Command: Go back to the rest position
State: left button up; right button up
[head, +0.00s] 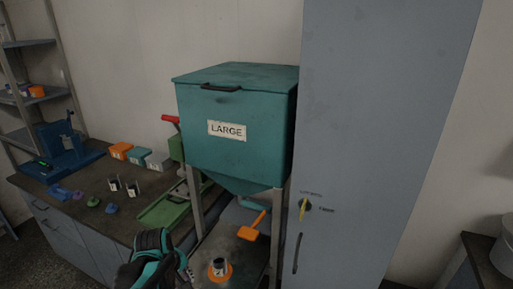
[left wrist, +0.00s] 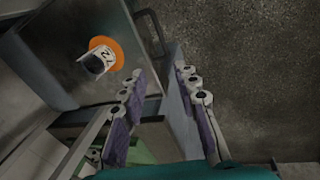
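My left gripper (head: 186,267) is at the bottom of the head view, to the left of a cup on an orange base (head: 219,267). In the left wrist view its two purple-padded fingers (left wrist: 160,75) stand apart with nothing between them. The white and dark cup on its orange base (left wrist: 103,54) shows there at upper left, on the metal surface, clear of the fingers. My right gripper is in neither view.
A teal hopper (head: 235,105) labelled LARGE stands above the metal surface, where an orange scoop (head: 247,232) lies. A tall grey cabinet (head: 385,130) rises at right. The dark bench (head: 80,180) at left holds several coloured boxes and small parts. Open floor (left wrist: 255,70) shows in the wrist view.

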pick_arm(q)
jog(key=s+d+r+m+t, duration=0.2)
jog(key=s+d+r+m, duration=0.1)
jog(key=s+m, duration=0.3)
jog(key=s+d+r+m+t, duration=0.2)
jog(key=s+d+r+m, duration=0.1)
jog(key=s+m, duration=0.2)
jog(key=shift+s+d+m+y, duration=0.3)
jog(key=shift+s+m, duration=0.05)
jog(key=shift+m, duration=0.35)
